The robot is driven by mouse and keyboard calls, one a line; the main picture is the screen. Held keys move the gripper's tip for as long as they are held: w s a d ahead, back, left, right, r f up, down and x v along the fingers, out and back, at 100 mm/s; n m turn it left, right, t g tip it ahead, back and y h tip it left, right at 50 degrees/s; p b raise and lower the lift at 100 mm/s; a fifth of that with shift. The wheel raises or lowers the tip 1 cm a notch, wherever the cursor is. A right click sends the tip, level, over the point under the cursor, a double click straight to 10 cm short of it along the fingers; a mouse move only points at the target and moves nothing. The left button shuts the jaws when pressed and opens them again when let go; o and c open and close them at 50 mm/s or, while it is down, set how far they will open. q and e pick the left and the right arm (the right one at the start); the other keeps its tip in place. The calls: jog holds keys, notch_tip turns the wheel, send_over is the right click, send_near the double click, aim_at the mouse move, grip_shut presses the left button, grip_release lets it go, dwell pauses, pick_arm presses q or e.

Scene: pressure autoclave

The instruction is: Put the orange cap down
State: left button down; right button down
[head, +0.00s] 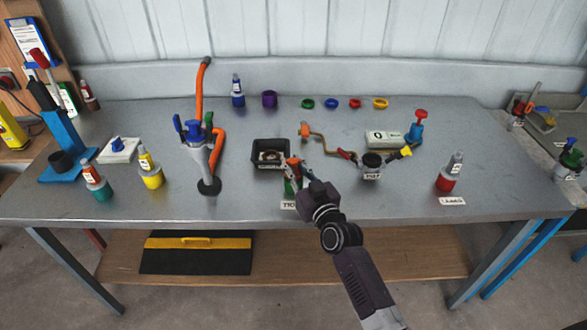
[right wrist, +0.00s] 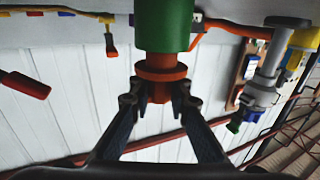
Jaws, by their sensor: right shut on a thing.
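The orange cap (head: 293,161) is at the top of a green cylindrical vessel (head: 290,186) near the table's front middle. In the right wrist view, which is turned over, the orange cap (right wrist: 160,80) meets the end of the green vessel (right wrist: 164,25). I cannot tell whether it is seated or just touching. My right gripper (head: 300,168) reaches in from the front right. Its fingers (right wrist: 160,100) are shut on the cap from both sides. The arm partly hides the vessel and its label. My left gripper is not in view.
A black tray (head: 256,163) with a round thing inside stands just left of the vessel. Coloured rings lie at the back. Bare table (head: 410,197) shows at the front right.

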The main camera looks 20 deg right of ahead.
jog(key=shift+d+f, duration=0.1)
jog(key=shift+f, duration=0.4)
jog(key=shift+f+b, duration=0.4)
jog(key=shift+f, duration=0.05)
jog(key=c, duration=1.8)
grip_release()
jog(key=shift+r, duration=0.1)
